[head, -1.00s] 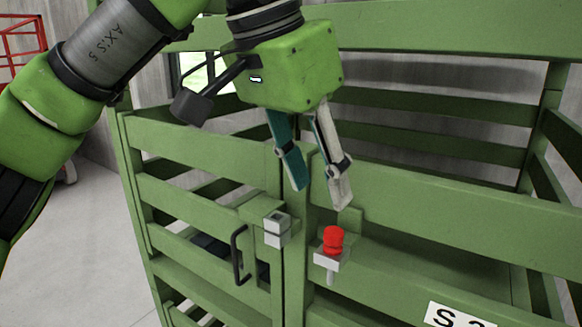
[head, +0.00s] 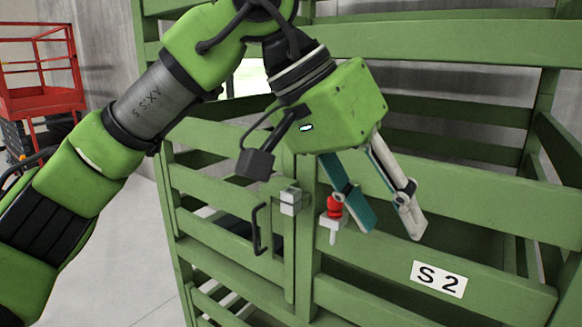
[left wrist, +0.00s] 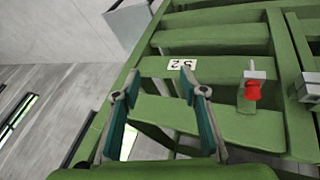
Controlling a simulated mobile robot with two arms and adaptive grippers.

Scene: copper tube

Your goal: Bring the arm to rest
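My left gripper (head: 392,232) is in front of the green slatted crate (head: 450,215), its two fingers spread apart with nothing between them. It points down and to the right, just right of the red-knobbed latch pin (head: 334,206) in the head view. In the left wrist view the open fingers (left wrist: 200,110) show with the crate's slats beyond them, and the red knob (left wrist: 252,90) is to their right, apart from them. The latch block (head: 291,201) sits left of the pin. My right gripper is not in view.
A black door handle (head: 256,230) is on the crate's left panel. A white S2 label (head: 438,279) is on a lower slat. A red lift platform (head: 40,75) stands at the far left. Grey floor (head: 120,260) is open left of the crate.

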